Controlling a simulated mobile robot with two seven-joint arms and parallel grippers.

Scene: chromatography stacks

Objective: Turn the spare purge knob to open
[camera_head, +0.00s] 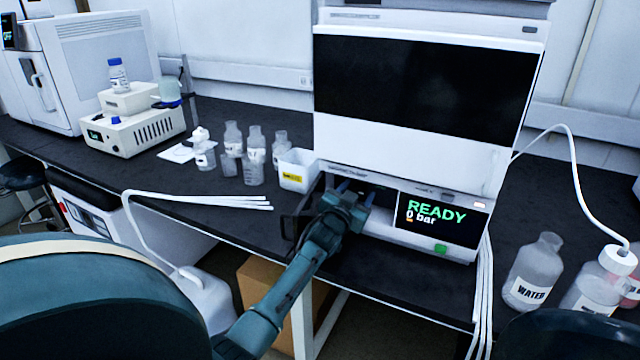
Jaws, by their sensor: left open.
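The white chromatography stack (400,159) stands at the centre of the bench with a large dark front panel. Its lower module has a screen (436,217) reading READY and 0 bar, and a small green button (440,249). My left gripper (356,191) is open at the dark recess left of that screen, its bluish fingertips pointing into it. The spare purge knob cannot be made out; the gripper and the dark recess may hide it. Whether the fingers touch anything there cannot be told. My right gripper is out of view.
A white bin (297,171) and several clear bottles (254,160) stand left of the stack. White tubes (215,200) lie along the front edge. A bottle labelled WATER (533,270) stands at the right, and a white jug (205,295) is below the bench.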

